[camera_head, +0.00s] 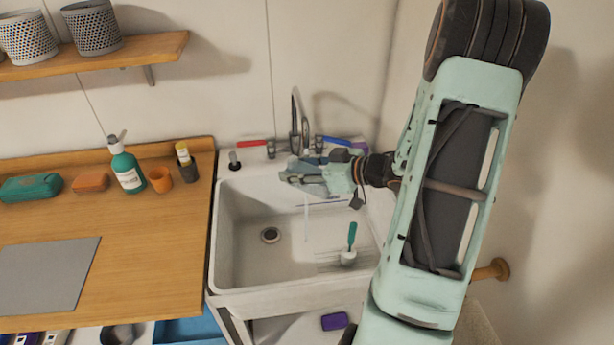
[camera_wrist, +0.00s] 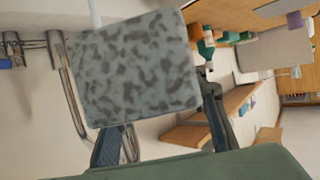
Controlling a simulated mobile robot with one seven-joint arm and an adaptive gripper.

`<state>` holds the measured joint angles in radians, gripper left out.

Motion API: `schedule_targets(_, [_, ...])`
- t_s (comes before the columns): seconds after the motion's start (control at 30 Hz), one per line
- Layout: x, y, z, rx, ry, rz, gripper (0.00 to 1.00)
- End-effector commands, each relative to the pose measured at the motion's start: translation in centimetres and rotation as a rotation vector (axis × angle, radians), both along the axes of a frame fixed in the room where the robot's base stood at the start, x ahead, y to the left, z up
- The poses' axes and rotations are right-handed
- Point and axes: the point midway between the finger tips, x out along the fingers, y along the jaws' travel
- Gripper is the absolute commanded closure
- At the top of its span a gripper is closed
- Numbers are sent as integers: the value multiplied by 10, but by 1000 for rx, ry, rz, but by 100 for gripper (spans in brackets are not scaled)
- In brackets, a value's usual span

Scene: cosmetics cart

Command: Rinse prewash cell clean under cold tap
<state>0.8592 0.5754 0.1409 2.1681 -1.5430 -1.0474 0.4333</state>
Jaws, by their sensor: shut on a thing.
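My gripper (camera_head: 312,174) is over the back of the white sink (camera_head: 228,215), just below the curved metal tap (camera_head: 295,110). It is shut on a flat grey mottled block, which I take to be the prewash cell (camera_wrist: 135,70). In the wrist view the block's broad face shows between the fingers, with dark blotches on it. A thin pale vertical streak, like running water, shows below my gripper in the head view. A red handle (camera_head: 252,143) is left of the tap and a blue handle (camera_head: 335,141) is right of it.
A brush with a teal handle (camera_head: 351,238) stands in the sink at right. The drain (camera_head: 270,235) is clear. The right wall is close to my arm.

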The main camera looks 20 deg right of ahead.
Motion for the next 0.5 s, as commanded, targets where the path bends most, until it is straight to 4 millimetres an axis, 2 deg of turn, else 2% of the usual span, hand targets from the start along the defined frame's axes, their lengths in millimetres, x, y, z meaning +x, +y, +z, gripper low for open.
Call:
schedule_targets(0.03, [-3,0,8,0,-1,-1,84])
schedule_targets(0.5, [-26,8,37,1,-2,0,84])
